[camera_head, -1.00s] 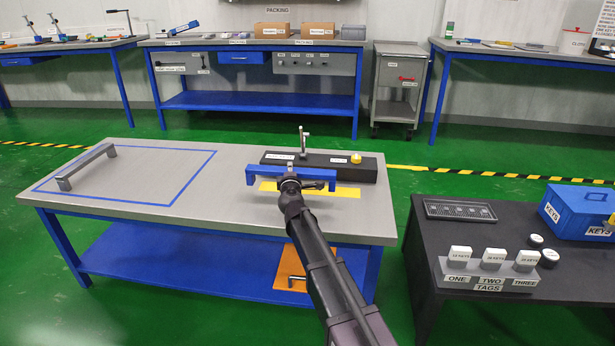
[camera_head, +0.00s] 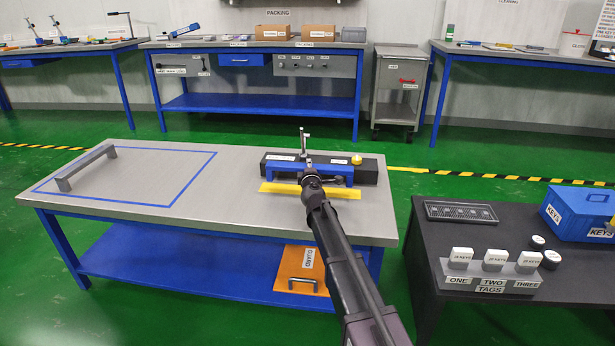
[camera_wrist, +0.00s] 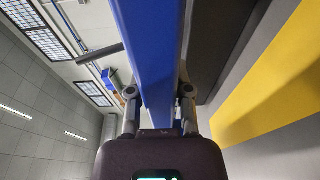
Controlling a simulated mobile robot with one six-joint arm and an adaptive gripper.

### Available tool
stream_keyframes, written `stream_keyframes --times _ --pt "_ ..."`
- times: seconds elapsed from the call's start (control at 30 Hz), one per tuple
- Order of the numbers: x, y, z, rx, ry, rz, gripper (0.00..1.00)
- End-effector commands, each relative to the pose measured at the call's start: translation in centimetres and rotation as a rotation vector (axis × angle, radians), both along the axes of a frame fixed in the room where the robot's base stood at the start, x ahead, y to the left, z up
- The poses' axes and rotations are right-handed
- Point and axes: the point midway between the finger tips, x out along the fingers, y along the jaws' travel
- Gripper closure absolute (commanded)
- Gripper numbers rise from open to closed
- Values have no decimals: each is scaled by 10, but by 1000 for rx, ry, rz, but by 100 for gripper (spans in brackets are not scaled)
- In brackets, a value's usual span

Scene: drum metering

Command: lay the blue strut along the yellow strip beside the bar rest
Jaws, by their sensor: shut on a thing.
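My gripper (camera_head: 312,180) is shut on the blue strut (camera_head: 283,170), seen from behind with my arm hiding part of it. The strut lies crosswise in front of the black bar rest (camera_head: 369,171), beyond the yellow strip (camera_head: 285,188). Whether the strut touches the table or the rest cannot be told. In the wrist view the blue strut (camera_wrist: 150,45) runs between the fingers, with the yellow strip (camera_wrist: 270,85) off to the right and apart from it.
The bar rest carries an upright metal post (camera_head: 303,140) and a yellow knob (camera_head: 356,159). A grey handle (camera_head: 86,167) stands in the blue outline at left. A black table (camera_head: 440,240) with tags and a blue box is at right. The table's middle is clear.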

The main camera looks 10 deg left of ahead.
Motion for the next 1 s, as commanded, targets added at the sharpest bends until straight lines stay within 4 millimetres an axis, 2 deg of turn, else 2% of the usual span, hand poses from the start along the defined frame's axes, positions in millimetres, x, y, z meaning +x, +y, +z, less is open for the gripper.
stream_keyframes --times 0.43,1.0 --pt "0 0 -32 0 0 -1 100" --pt "0 -1 -36 0 0 -1 100"
